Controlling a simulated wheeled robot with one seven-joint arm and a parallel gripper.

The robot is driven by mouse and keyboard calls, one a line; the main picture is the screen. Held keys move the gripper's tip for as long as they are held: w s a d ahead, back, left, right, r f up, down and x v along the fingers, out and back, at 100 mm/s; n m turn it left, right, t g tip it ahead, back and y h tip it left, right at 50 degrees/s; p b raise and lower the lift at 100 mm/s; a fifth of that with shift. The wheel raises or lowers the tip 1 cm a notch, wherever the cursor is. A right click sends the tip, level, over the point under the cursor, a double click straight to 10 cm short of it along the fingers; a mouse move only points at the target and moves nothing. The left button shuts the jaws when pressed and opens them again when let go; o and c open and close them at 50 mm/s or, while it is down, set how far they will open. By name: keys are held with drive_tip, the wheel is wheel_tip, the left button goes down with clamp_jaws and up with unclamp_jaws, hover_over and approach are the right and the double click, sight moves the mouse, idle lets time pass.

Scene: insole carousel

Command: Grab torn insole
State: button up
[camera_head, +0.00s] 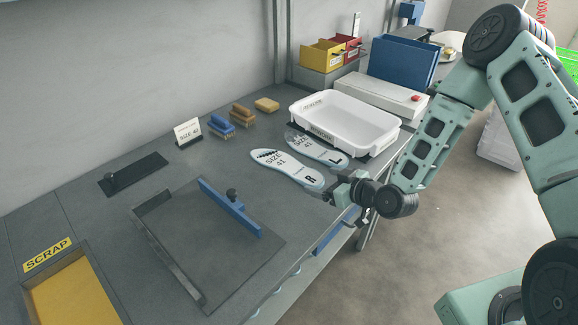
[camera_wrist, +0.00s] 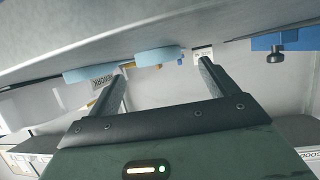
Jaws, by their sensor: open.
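Two pale blue-grey insoles marked size 41 lie side by side on the table in the head view. The nearer one is the R insole (camera_head: 285,168), with a jagged dark mark by its toe that looks like a tear. The L insole (camera_head: 318,151) lies behind it, with its toe end by the white tray. My gripper (camera_head: 334,193) is open at the table's front edge, by the R insole's heel. In the wrist view, my open fingers (camera_wrist: 162,68) point toward two light blue insole edges (camera_wrist: 158,56), with nothing clearly held. Which edge is which I cannot tell.
A white rework tray (camera_head: 350,146) stands behind the insoles. A yellow scrap bin (camera_head: 36,290) is at the lower left. A fixture with a blue bar (camera_head: 228,207) is left of the insoles. Brushes (camera_head: 220,127) and a size card (camera_head: 188,132) stand at the back.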

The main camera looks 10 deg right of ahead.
sight(304, 175)
drive_tip(key=shift+p+x, duration=0.35)
drive_tip(key=shift+x, duration=1.55)
drive_tip(key=c, duration=1.1)
drive_tip(key=shift+r, duration=0.1)
